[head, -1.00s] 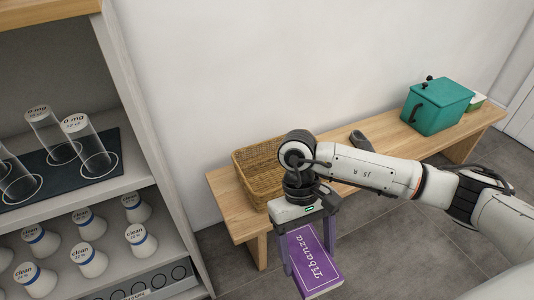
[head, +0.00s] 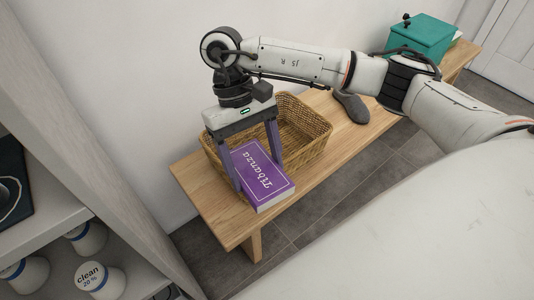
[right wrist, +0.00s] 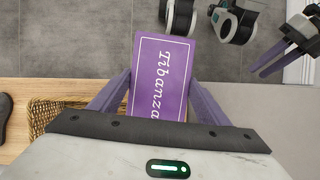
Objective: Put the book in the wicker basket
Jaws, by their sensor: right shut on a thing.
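The basket stands on a wooden bench (head: 205,200). A dark grey shoe-like item (head: 351,106) lies right of it, and a teal box (head: 418,40) stands farther right.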

